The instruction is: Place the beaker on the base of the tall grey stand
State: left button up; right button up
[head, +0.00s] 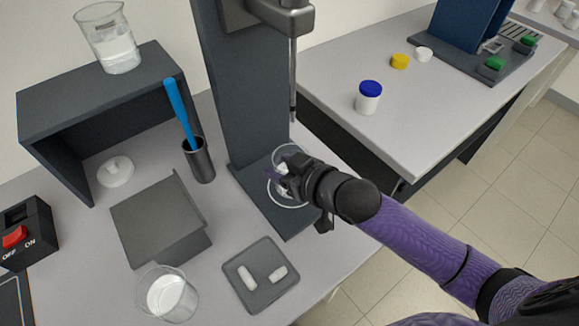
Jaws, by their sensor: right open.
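The tall grey stand (222,85) rises at the back centre, and its flat base (285,225) extends toward the front. My right gripper (280,184) is open over this base, below the thin vertical rod. One glass beaker (113,45) with clear contents stands on the dark shelf. Another beaker (168,296) with white contents stands at the front left. My left gripper is out of view.
A dark shelf (95,88), grey box (155,220), black cup (199,162) with a blue-handled tool and small tray (245,295) stand left of or before the stand. A blue-lidded jar (368,103) stands on the right table. A gap separates the tables.

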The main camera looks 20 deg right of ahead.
jog(key=p+v, duration=0.3)
jog(key=v, duration=0.8)
jog(key=shift+s+d+r, duration=0.15)
jog(key=shift+s+d, duration=0.05)
jog(key=shift+s, duration=0.15)
dwell(0.3)
dwell(0.5)
